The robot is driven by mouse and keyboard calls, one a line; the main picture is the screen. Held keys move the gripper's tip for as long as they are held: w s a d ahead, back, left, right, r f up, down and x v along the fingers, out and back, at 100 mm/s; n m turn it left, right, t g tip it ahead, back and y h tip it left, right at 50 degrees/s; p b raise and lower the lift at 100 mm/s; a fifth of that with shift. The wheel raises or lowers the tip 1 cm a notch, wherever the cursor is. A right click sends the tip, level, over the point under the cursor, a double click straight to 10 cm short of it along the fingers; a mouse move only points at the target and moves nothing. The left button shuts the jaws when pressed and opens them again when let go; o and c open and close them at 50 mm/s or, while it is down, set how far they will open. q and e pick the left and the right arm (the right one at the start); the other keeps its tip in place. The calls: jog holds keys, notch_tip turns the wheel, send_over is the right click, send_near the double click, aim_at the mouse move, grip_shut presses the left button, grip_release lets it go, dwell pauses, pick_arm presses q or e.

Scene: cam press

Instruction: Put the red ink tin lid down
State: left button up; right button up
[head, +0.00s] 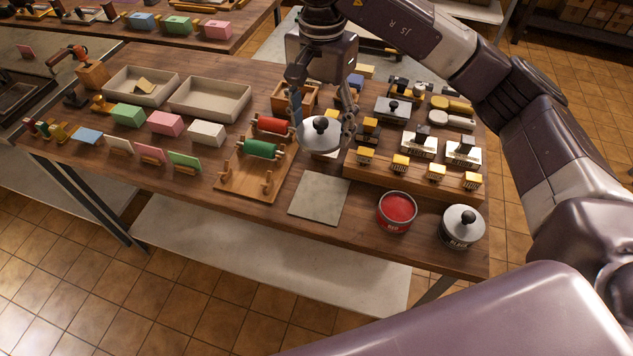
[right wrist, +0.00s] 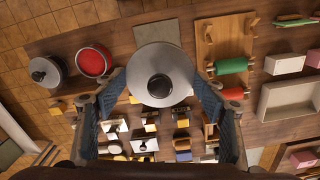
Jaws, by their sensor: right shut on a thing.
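The red ink tin lid (head: 309,139), a silver disc with a black knob, is held in the air above the table by my right gripper (head: 322,124). In the right wrist view the lid (right wrist: 160,58) sits between the two fingers of the gripper (right wrist: 161,84), gripped across its rim with the knob facing the camera. The open red ink tin (head: 397,211) shows its red ink at the front right of the table; it also shows in the right wrist view (right wrist: 93,61). My left gripper is not in view.
A bare grey mat (head: 320,198) lies left of the red tin. A lidded black ink tin (head: 462,228) stands to its right. A wooden rack with red and green rollers (head: 262,150) stands left of the lid; stamps (head: 400,163) and a wooden rail (head: 415,184) are to the right.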

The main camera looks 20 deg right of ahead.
jog(key=shift+s+f, duration=0.15)
jog(key=shift+f, duration=0.15)
jog(key=p, duration=0.4)
send_over(320, 196)
notch_tip(320, 196, down, 15)
jog(key=shift+r, duration=0.1)
notch_tip(320, 196, down, 4)
jog(key=shift+f+p, duration=0.1)
jog(key=shift+p, duration=0.7)
jog(key=shift+f, duration=0.25)
jog(key=o, duration=0.6)
jog(key=shift+b, duration=0.35)
jog(key=shift+c, duration=0.2)
jog(key=o, duration=0.5)
jog(key=shift+c, duration=0.2)
